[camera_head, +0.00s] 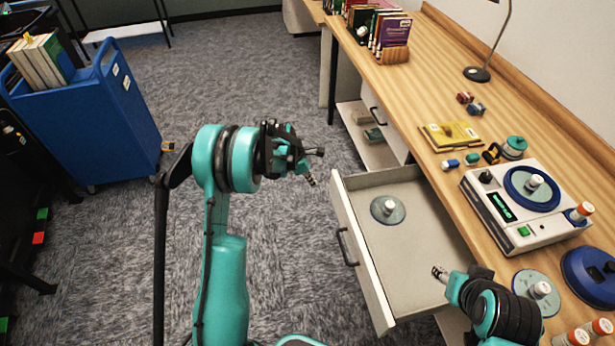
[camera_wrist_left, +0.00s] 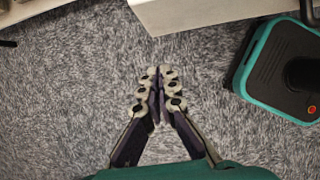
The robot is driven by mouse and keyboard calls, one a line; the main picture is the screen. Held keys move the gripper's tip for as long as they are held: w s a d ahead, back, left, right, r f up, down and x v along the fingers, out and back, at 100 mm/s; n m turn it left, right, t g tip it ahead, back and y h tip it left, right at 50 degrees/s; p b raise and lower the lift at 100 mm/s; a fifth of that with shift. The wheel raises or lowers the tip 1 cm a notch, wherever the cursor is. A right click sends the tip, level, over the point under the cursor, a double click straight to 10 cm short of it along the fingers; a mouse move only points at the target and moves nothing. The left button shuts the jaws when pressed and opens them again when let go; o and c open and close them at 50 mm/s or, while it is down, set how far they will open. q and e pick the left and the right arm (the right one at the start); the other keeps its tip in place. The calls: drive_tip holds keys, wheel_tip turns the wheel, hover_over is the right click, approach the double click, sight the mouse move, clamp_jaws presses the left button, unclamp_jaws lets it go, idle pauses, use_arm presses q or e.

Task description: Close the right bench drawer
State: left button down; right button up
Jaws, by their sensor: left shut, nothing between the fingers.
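The right bench drawer (camera_head: 362,262) is pulled out from the wooden bench, with its pale front and dark handle (camera_head: 345,248) facing left in the head view. A grey disc with a white-capped knob (camera_head: 388,208) lies inside it. My left gripper (camera_head: 314,166) is shut and empty, to the left of the drawer's far front corner and apart from the handle. In the left wrist view my left gripper (camera_wrist_left: 160,85) has its fingers together over carpet, with a pale edge (camera_wrist_left: 215,10) beyond. My right gripper (camera_head: 440,274) is over the drawer's near right side; its finger state is unclear.
The bench top (camera_head: 425,95) holds a device with a blue turntable (camera_head: 497,207), books (camera_head: 385,30), a yellow booklet (camera_head: 450,135) and small bottles. A blue cart (camera_head: 95,130) stands at the left. Grey carpet (camera_head: 285,250) left of the drawer is clear.

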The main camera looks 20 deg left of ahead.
use_arm(q)
drive_tip(key=d, duration=0.1)
drive_tip(key=w+d+f+b, duration=0.1)
drive_tip(key=w+d, duration=0.1)
drive_tip(key=shift+w+d+f, duration=0.25)
drive_tip(key=shift+d, duration=0.15)
use_arm(e)
drive_tip(key=shift+f, duration=0.95)
